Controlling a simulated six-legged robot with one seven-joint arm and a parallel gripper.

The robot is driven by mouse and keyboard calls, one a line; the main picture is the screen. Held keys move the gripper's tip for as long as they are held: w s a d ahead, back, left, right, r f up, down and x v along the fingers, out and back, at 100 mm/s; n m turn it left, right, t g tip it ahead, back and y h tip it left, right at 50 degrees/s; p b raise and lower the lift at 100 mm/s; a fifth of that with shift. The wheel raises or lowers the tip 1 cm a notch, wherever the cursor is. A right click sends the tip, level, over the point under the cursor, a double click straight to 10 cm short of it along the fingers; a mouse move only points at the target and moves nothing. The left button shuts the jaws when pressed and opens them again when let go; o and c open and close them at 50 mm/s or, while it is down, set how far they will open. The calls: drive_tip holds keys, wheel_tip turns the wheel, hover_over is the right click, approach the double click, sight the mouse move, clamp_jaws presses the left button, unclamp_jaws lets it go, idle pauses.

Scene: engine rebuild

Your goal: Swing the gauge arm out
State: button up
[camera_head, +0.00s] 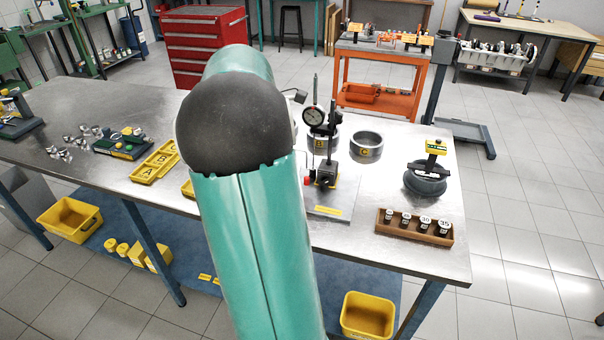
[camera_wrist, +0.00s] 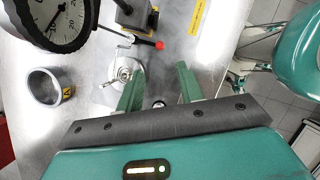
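The dial gauge (camera_head: 313,117) is on a dark post above a block base (camera_head: 326,172) on a metal plate, right of my arm. In the wrist view the dial face (camera_wrist: 55,22) fills the upper left. The base (camera_wrist: 135,15) is at the top, with a thin lever ending in a red knob (camera_wrist: 159,45). My gripper (camera_wrist: 158,80) is open, its two green fingers apart with nothing held between them. The red knob shows beyond the fingertips, apart from them in the picture. My arm hides the gripper in the head view.
A metal ring (camera_wrist: 48,87) and a silver fitting (camera_wrist: 122,75) lie near the left finger. In the head view, ring C (camera_head: 366,146), a wooden rack of labelled cylinders (camera_head: 414,236) and a dark round part (camera_head: 425,182) stand to the right. Bare bench lies between them.

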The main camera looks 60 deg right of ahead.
sight(306, 177)
drive_tip(key=x, duration=1.1)
drive_tip(key=shift+f, duration=0.35)
drive_tip(key=shift+c, duration=0.5)
clamp_jaws()
